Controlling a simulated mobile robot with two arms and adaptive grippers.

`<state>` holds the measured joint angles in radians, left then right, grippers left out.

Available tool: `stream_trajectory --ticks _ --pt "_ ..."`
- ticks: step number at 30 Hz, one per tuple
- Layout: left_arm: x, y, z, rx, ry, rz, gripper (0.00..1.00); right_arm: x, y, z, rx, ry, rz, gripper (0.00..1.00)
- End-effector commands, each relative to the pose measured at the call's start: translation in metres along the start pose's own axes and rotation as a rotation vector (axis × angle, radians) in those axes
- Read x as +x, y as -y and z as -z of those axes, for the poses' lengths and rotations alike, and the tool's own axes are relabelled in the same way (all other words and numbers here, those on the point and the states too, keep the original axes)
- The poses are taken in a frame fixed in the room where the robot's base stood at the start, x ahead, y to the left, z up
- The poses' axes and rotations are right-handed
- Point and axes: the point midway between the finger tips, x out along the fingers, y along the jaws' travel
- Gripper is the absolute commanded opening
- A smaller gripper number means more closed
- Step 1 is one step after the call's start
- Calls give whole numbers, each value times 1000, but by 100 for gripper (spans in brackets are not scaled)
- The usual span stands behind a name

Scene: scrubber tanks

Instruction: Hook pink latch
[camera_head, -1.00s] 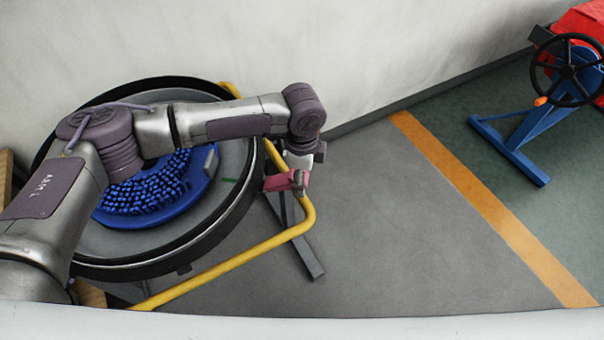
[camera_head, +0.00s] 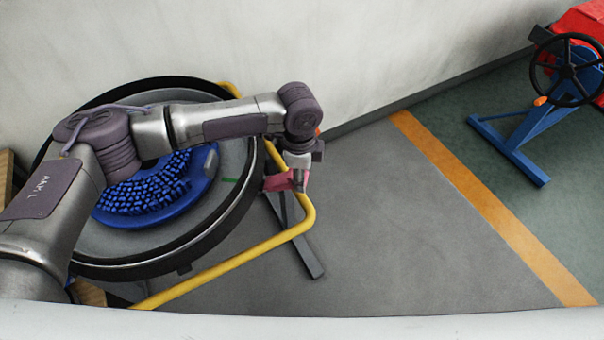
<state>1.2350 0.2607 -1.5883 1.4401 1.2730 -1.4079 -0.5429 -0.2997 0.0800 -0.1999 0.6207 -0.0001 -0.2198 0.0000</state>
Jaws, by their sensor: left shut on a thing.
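The pink latch (camera_head: 278,182) shows at the right rim of a round tank (camera_head: 232,205). My left gripper (camera_head: 299,183) points down at the latch's right end and is shut on it. The wrist above hides part of the gripper, and the fingers are small in the picture. Whether the latch is hooked onto anything cannot be made out. My right gripper is not in view.
A blue brush disc (camera_head: 150,195) lies inside the tank. A yellow tube frame (camera_head: 258,250) runs around the tank's right and front. A blue stand with a black handwheel (camera_head: 567,70) is at the far right. The grey floor (camera_head: 420,240) between is clear.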

Motion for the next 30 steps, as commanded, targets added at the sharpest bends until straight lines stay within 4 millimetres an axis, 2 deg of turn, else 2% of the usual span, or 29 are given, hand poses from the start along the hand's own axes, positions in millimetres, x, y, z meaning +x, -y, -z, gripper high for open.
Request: stream_trajectory --ticks 10,16,23,30 --pt "-19 0 -16 -9 -205 -2 0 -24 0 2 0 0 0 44" --pt "-29 0 -32 -9 -392 0 0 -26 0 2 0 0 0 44" --pt "-34 0 -52 -7 -610 1 0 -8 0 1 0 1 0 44" --pt "-36 0 -76 -6 -837 3 0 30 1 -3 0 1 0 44"
